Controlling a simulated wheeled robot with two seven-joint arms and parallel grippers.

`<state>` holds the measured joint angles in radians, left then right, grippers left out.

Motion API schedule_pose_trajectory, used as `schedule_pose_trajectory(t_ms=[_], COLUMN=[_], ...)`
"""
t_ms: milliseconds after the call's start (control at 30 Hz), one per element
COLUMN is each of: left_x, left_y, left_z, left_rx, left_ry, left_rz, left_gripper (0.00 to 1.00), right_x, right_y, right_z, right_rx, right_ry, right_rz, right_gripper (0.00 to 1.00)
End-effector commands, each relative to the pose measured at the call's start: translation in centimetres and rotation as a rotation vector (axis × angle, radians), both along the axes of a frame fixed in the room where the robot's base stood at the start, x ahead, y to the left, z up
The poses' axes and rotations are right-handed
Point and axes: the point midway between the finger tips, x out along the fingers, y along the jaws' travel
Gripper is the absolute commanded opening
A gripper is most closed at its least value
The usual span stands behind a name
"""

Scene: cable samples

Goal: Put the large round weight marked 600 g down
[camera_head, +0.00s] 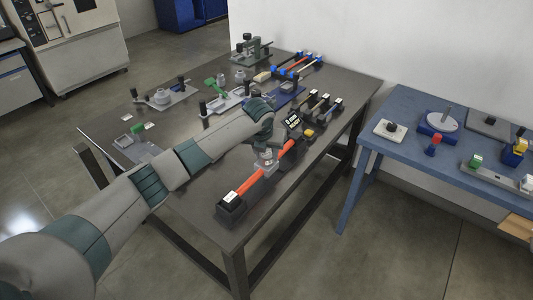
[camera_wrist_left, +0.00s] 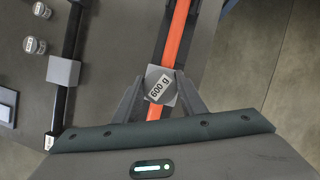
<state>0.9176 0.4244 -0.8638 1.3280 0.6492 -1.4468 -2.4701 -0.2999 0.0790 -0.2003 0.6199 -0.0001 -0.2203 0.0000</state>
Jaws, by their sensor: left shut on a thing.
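The round grey weight (camera_wrist_left: 160,85) has a white label reading "600 g" in the left wrist view. My left gripper (camera_wrist_left: 160,97) is shut on it, with one finger on each side. In the head view my left gripper (camera_head: 267,160) is over the middle of an orange cable sample (camera_head: 248,183), which also runs beneath the weight in the left wrist view (camera_wrist_left: 178,35). I cannot tell whether the weight touches the cable. My right gripper is not in view.
A black cable sample with a grey block (camera_wrist_left: 63,72) lies to the left, beside two smaller round weights (camera_wrist_left: 34,45). Black holders (camera_head: 231,210) stand at the dark table's front edge. Several fixtures and samples crowd the back. A blue table (camera_head: 400,105) stands to the right.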

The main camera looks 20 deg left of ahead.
Motion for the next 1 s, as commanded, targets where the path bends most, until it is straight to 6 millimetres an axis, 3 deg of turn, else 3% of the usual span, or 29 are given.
schedule_pose_trajectory(t_ms=[67, 100, 167, 200, 667, 1000], left_x=[0.1, 0.0, 0.0, 0.0, -0.1, -1.8], left_y=[0.0, 0.0, 0.0, 0.0, 0.0, -0.1], left_z=[0.1, -0.2, -0.1, -0.1, 0.5, 4.7], left_rx=[-0.001, 0.0, 0.0, 0.0, 0.0, 0.001], left_ry=[-0.003, 0.0, 0.0, 0.0, -0.003, -0.005], left_rz=[0.0, 0.0, 0.0, 0.0, -0.001, -0.001], left_gripper=[0.0, 0.4, 0.54, 0.56, 0.56, 0.56], right_x=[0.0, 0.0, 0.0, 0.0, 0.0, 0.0], right_y=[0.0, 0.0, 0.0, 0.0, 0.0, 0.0], right_z=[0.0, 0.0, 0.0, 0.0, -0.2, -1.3], right_rx=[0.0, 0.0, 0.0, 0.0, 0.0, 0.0], right_ry=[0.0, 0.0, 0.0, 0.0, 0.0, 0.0], right_rz=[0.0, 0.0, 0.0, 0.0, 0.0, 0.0], right_gripper=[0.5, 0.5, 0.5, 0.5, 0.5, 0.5])
